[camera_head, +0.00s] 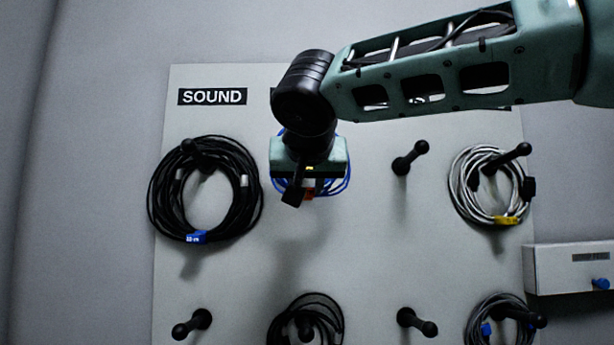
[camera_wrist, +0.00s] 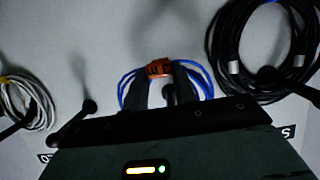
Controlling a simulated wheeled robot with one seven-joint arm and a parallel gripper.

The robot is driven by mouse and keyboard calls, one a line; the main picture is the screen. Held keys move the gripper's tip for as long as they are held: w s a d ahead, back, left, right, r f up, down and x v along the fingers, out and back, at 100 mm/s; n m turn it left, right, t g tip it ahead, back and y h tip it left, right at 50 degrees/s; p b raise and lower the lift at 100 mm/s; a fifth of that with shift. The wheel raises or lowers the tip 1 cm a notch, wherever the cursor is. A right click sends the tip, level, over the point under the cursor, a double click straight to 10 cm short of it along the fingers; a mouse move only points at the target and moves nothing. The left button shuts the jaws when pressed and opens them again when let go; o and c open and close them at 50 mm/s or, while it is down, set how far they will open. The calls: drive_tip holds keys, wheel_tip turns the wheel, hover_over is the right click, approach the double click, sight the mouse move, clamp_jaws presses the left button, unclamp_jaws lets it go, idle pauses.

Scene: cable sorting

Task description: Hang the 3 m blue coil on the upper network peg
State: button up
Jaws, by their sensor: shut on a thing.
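The blue coil (camera_head: 342,181) is mostly hidden behind my gripper (camera_head: 300,188) in the head view, with blue loops showing on both sides. In the wrist view my gripper (camera_wrist: 161,78) is shut on the blue coil (camera_wrist: 204,84), at its orange tag (camera_wrist: 158,68); the tag's lettering is hard to read. A dark peg end (camera_wrist: 168,94) shows between the fingers, close to the coil. Whether the loop is around that peg or in front of it, I cannot tell. The arm covers the headings right of SOUND, so the network label is not readable.
On the pegboard (camera_head: 365,250), a black coil (camera_head: 156,190) with a blue tag hangs upper left. A bare peg (camera_head: 408,160) stands right of my gripper. A grey-white coil (camera_head: 460,190) hangs upper right. Lower pegs hold more coils; a white box (camera_head: 565,268) is at right.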

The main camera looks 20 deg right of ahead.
drive_tip(key=shift+w+d+f+p, duration=0.1)
drive_tip(key=shift+w+d+p, duration=0.15)
drive_tip(key=shift+w+p, duration=0.4)
drive_tip(key=shift+w+d+f+p, duration=0.1)
drive_tip(key=shift+w+d+p, duration=0.2)
drive_tip(key=shift+w, duration=0.65)
drive_tip(key=shift+w+d+p, duration=0.25)
drive_tip(key=shift+w+p, duration=0.15)
drive_tip(key=shift+w, duration=0.4)
wheel_tip(320, 180, down, 3)
drive_tip(key=b, duration=0.3)
drive_tip(key=shift+w+r, duration=0.15)
drive_tip(key=o, duration=1.1)
drive_tip(key=shift+f, duration=0.2)
drive_tip(key=shift+r, duration=0.1)
drive_tip(key=shift+s+a+r, duration=0.1)
drive_tip(key=shift+s+r, duration=0.15)
drive_tip(key=shift+s, duration=0.1)
drive_tip(key=v, duration=1.6)
drive_tip(key=shift+s, duration=0.25)
